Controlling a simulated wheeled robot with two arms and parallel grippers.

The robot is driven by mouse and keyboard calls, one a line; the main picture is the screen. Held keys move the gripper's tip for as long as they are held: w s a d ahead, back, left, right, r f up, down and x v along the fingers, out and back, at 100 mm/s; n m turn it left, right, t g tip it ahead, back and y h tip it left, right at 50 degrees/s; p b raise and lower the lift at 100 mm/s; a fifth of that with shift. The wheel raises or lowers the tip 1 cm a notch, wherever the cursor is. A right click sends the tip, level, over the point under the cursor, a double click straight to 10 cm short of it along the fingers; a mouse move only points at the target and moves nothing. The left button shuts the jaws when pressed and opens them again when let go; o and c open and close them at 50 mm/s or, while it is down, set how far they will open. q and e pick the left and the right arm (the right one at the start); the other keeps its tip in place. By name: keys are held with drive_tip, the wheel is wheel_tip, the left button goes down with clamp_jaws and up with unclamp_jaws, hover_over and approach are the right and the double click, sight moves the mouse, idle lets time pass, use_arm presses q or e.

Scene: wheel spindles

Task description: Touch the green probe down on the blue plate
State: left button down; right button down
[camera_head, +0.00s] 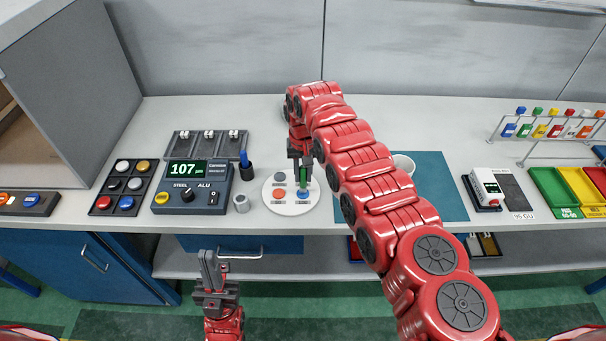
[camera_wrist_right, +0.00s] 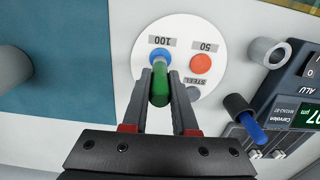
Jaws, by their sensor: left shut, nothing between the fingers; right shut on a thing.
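My right gripper (camera_head: 301,158) points down over the white disc (camera_head: 290,208) and is shut on the green probe (camera_head: 304,174). The wrist view shows the green probe (camera_wrist_right: 160,90) between the two fingers, its far end overlapping the blue plate (camera_wrist_right: 160,54) marked 100. I cannot tell whether the tip touches the plate or hovers just above it. The disc also carries an orange plate (camera_wrist_right: 201,64) marked 50 and a grey plate (camera_wrist_right: 193,93) marked STEEL. My left gripper (camera_head: 208,256) is shut and empty, in front of the bench's front edge.
A gauge box (camera_head: 197,187) reading 107 stands left of the disc. A blue-topped dark holder (camera_head: 246,167) and a small grey cylinder (camera_head: 241,203) lie between them. A white cup (camera_head: 403,164) stands on the teal mat (camera_head: 440,185), partly behind my right arm.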

wheel_tip(320, 180, up, 4)
drive_tip(key=shift+f+p, duration=0.2)
drive_tip(key=shift+p, duration=0.6)
drive_tip(key=shift+r, duration=1.25)
